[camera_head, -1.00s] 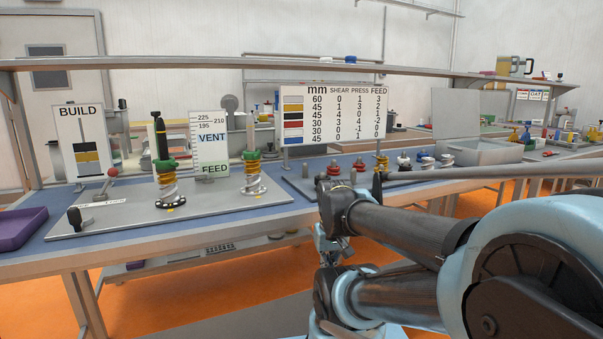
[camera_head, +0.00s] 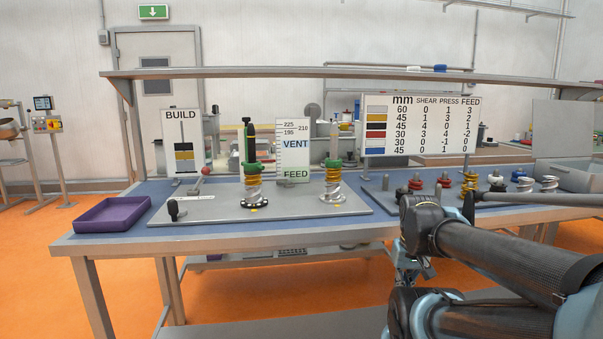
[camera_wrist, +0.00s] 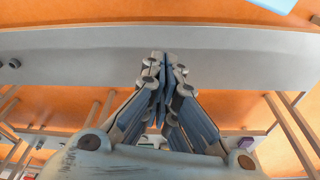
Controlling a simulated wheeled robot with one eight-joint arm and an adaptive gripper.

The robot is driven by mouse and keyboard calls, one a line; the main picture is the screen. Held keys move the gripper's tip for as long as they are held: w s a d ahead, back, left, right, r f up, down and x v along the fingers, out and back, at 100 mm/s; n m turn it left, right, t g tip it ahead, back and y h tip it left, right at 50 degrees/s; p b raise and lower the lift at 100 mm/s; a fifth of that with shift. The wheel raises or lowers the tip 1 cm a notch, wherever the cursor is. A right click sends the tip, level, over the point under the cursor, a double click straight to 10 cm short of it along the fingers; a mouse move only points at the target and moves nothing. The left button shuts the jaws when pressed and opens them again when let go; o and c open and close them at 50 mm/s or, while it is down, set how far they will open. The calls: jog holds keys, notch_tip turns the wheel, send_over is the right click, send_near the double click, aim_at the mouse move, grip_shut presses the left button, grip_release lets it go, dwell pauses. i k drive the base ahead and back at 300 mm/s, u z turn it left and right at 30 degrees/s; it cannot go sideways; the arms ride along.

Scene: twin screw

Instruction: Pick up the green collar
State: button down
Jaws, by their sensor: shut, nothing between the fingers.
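Two green collars show in the head view: one (camera_head: 252,168) on the left upright stack, above its yellow and silver screw pieces, and one (camera_head: 333,163) on the right stack. The left stack has a black shaft (camera_head: 251,143) rising above its collar. Both stacks stand on a grey plate (camera_head: 290,216) on the blue bench top. My gripper (camera_wrist: 165,58) is shut and empty in the wrist view, over a grey beam and the orange floor. In the head view it hangs in front of the bench, lower right, well away from both collars and partly hidden by my arm.
A purple tray (camera_head: 114,214) lies at the bench's left end. A BUILD sign (camera_head: 184,145), a VENT/FEED gauge board (camera_head: 293,150) and a number chart (camera_head: 419,126) stand behind the plate. Several screw pieces (camera_head: 470,183) stand to the right. A shelf (camera_head: 300,72) spans above.

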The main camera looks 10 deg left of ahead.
aim_at(255, 167)
jog(key=z, duration=1.2)
jog(key=k, duration=1.8)
jog(key=u, duration=0.7)
jog(key=i, duration=1)
jog(key=z, duration=0.05)
